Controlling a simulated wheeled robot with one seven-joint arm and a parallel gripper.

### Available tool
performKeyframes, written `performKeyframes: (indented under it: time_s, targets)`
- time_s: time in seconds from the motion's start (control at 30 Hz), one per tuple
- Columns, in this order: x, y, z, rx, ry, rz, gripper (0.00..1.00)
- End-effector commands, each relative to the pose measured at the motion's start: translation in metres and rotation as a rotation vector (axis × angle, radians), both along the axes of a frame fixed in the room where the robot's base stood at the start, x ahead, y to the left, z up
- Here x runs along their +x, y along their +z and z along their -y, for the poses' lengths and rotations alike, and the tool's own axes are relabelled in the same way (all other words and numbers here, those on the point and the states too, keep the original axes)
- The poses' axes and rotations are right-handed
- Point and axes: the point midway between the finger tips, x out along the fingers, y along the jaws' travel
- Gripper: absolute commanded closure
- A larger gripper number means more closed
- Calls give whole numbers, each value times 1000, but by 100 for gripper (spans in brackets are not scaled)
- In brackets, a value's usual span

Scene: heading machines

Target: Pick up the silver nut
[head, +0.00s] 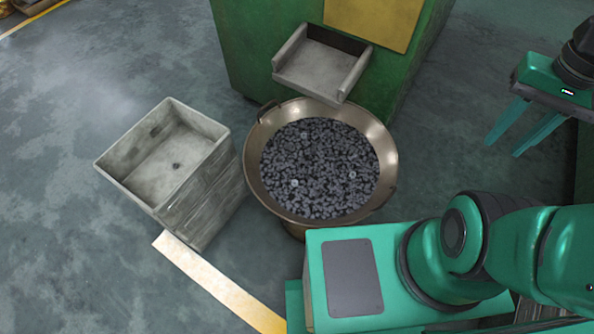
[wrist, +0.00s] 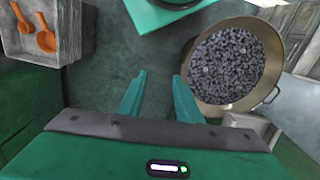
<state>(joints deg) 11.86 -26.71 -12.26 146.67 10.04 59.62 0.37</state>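A wide metal bowl (head: 385,150) stands in front of the green machine and holds a heap of many small dark grey pieces (head: 320,160). A few lighter, silvery pieces lie on the heap, one left of centre (head: 294,183) and one at the right (head: 352,174); they are too small to tell their exact shape. The bowl (wrist: 237,106) also shows in the wrist view, right of my fingers. My gripper (head: 505,147) is at the far right of the head view, well away from the bowl. Its fingers (wrist: 155,90) are apart with nothing between them.
An empty grey bin (head: 205,185) stands left of the bowl. The green machine (head: 290,100) rises behind it, with a grey chute (head: 322,65) over the bowl's back rim. The wrist view shows a crate (wrist: 72,30) with orange objects (wrist: 46,40).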

Motion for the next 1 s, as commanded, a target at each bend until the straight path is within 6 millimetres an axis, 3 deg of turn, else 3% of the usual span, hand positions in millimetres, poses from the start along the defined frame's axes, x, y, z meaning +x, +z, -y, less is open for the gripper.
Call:
performKeyframes:
  time_s: [0.23,0.3,0.37,0.47,0.77,1.0]
  targets:
    - [0,0,0,0,0,0,69]
    - [0,0,0,0,2,0,61]
    - [-10,4,0,1,12,11,61]
    - [-1,3,0,4,63,0,61]
    - [67,-28,-6,73,468,-67,61]
    - [124,-75,-20,191,838,-82,61]
